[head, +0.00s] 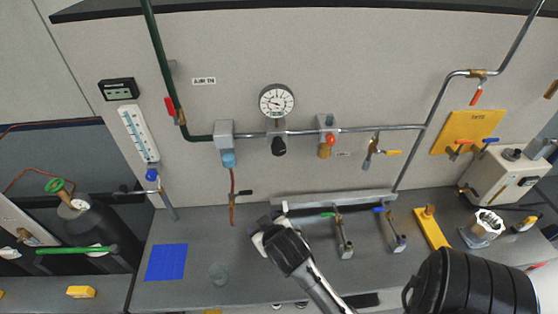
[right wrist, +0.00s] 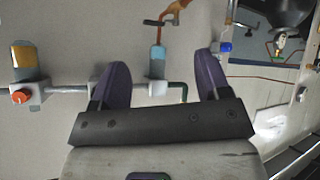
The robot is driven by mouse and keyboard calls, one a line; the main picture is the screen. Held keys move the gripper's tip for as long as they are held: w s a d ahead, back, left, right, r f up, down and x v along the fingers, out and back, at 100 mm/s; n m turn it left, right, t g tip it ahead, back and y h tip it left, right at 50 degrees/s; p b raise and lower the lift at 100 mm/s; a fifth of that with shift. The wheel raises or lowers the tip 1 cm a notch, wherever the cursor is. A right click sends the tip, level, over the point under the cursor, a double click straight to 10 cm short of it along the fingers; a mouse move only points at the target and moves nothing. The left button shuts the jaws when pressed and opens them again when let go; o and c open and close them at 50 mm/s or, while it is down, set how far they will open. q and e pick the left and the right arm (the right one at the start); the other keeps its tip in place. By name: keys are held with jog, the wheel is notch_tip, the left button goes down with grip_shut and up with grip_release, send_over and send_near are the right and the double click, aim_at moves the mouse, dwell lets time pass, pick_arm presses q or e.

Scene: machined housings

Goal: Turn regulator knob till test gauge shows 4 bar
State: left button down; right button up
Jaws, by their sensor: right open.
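A round white-faced gauge (head: 276,101) is on the wall in the head view. Its needle is too small to read. A black regulator knob (head: 279,146) hangs just below it on the horizontal pipe. My right gripper (head: 266,222) is below the knob in the picture, apart from it. In the right wrist view my right gripper (right wrist: 162,66) is open and empty, two dark purple fingers spread towards the wall. In that view the black knob cannot be made out, probably hidden by the left finger. My left gripper is not in view.
A blue-bowled filter (head: 228,157) is left of the knob, and an orange-knobbed unit (head: 327,141) is right of it. A copper tube (head: 232,188) hangs below the filter. Valves with green (head: 328,215) and blue handles stand on the bench. A blue mat (head: 166,262) lies left.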

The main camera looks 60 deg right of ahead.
jog(key=d+r+m+h, duration=0.1)
jog(key=d+h, duration=0.1)
jog(key=d, duration=0.1)
jog(key=s+d+r+m+h, duration=0.1)
jog(key=d+m+h, duration=0.1)
jog(key=d, duration=0.1)
jog(key=d+r+m+h, duration=0.1)
jog(key=d+r+h, duration=0.1)
jog(key=shift+s+d+g, duration=0.3)
jog(key=shift+d, duration=0.1)
jog(key=m+t+h, duration=0.2)
jog(key=m+h, duration=0.1)
send_near(279, 151)
jog(key=p+x, duration=0.2)
jog(key=x, duration=0.2)
jog(key=p+x, duration=0.2)
jog(key=x, duration=0.2)
jog(key=shift+w+d+r, duration=0.2)
jog(key=shift+d, duration=0.15)
jog(key=shift+x, duration=0.8)
jog(key=shift+f, duration=0.1)
jog(key=c, duration=0.6)
jog(key=shift+c, duration=1.4)
